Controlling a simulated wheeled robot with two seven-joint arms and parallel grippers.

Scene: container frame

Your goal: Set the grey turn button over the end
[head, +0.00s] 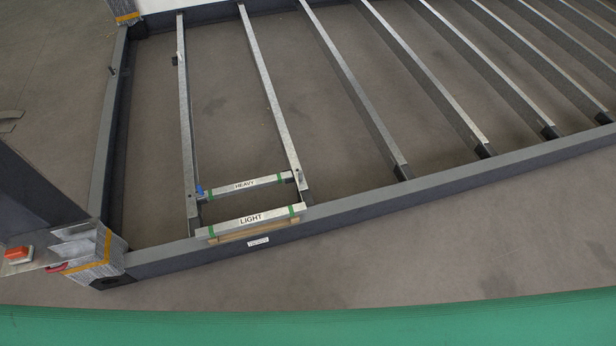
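A small grey piece (299,174) sits on the cross member at the right end of the bar labelled HEAVY (240,187); it looks like the grey turn button, but it is too small to tell how it is turned. The HEAVY bar spans two cross members, with green bands near its ends. A small blue piece (199,190) is at its left end. A bar labelled LIGHT (251,221) lies in front, along the front rail, over a wooden strip (258,234). Neither of my grippers is in view.
The dark container frame (430,180) has several long metal cross members running to the back. A dark post (30,190) and a corner block (93,250) with an orange-red piece (18,254) stand at left. A green band (300,325) crosses the bottom. Grey floor in front is clear.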

